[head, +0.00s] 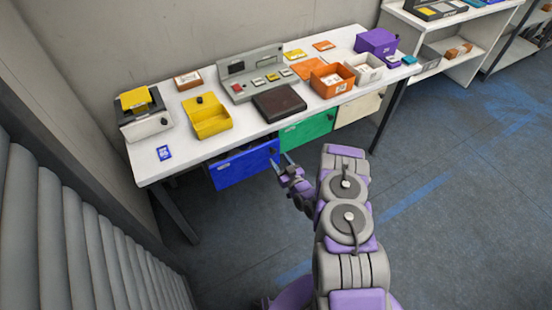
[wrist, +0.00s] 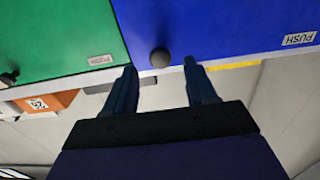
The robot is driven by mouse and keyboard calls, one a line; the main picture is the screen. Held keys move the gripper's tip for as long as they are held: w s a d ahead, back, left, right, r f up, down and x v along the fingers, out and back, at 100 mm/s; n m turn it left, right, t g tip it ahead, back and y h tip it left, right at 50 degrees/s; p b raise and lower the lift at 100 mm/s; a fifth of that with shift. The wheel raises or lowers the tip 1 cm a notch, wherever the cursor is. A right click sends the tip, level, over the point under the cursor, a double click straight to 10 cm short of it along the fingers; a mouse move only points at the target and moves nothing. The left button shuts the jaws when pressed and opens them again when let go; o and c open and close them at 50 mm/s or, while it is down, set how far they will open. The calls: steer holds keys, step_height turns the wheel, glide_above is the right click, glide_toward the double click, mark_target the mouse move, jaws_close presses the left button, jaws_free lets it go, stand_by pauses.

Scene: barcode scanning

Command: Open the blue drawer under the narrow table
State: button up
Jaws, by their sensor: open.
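A dark round knob (wrist: 160,57) sits near the drawer's edge beside the green front. My gripper (head: 282,163) is open at the drawer's right end. In the wrist view, my two fingertips (wrist: 160,69) stand on either side of the knob, with visible gaps; nothing is held.
A green front (head: 306,131) with its own knob adjoins the blue drawer, and a cream front (head: 357,106) follows. A yellow bin (head: 207,118), an orange bin (head: 332,81) and a dark brown box (head: 279,103) stand on the table. The floor before the table is clear.

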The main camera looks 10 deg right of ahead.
mark_target(274, 153)
steer(key=shift+b+x, duration=0.35)
steer(key=shift+x, duration=1.35)
steer(key=shift+c, duration=0.4)
jaws_close()
